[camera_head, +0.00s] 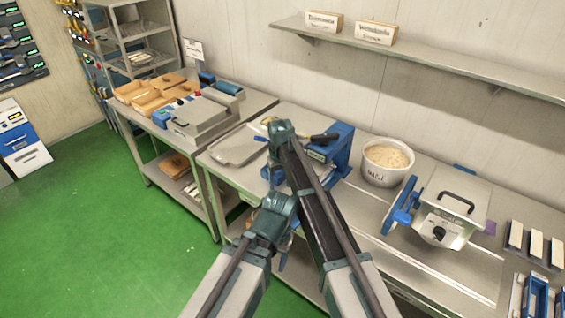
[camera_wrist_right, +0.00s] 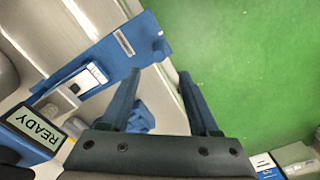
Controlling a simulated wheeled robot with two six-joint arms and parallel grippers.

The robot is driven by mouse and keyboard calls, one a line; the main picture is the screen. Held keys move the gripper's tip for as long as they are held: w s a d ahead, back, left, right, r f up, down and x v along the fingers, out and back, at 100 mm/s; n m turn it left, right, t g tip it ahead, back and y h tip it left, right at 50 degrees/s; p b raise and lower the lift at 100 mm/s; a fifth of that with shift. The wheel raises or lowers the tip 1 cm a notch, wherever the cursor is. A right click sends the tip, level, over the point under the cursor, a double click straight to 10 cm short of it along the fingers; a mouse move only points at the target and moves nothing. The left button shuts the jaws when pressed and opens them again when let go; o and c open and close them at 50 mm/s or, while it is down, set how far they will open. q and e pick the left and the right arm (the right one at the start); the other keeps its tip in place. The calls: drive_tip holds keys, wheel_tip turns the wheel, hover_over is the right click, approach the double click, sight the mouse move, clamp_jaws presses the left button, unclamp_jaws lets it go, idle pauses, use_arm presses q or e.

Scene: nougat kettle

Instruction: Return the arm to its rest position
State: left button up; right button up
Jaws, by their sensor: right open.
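My right arm (camera_head: 320,210) reaches up from the bottom of the head view across the front of the worktable, and its teal joint covers part of the blue machine (camera_head: 341,143). In the right wrist view my right gripper (camera_wrist_right: 160,75) is open, with two blue fingers apart and nothing between them. It hangs over the table edge, with green floor behind one finger and the blue machine's plate (camera_wrist_right: 135,40) beside the other. My left arm (camera_head: 240,265) comes in at bottom centre; I cannot make out its gripper.
A white tub of pale granules (camera_head: 387,162) and a silver machine with a black handle (camera_head: 450,208) stand right of my arms. A grey tray (camera_head: 238,147) lies left, with wooden boxes (camera_head: 150,100) beyond. A READY display (camera_wrist_right: 38,130) is close. Green floor (camera_head: 90,230) is clear.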

use_arm(q)
wheel_tip(320, 180, down, 4)
drive_tip(key=b, duration=0.4)
drive_tip(key=shift+f, duration=0.2)
use_arm(e)
drive_tip(key=s+d+f, duration=0.1)
drive_tip(key=s+d, duration=0.2)
drive_tip(key=s, duration=0.7)
drive_tip(key=s+d+f, duration=0.2)
drive_tip(key=s+d, duration=0.2)
drive_tip(key=s, duration=0.5)
drive_tip(key=s+d+f+h, duration=0.1)
drive_tip(key=s+d, duration=0.3)
drive_tip(key=s, duration=0.6)
drive_tip(key=shift+s+d+f+m, duration=0.15)
drive_tip(key=shift+s+d+m, duration=0.1)
drive_tip(key=shift+s+m, duration=0.05)
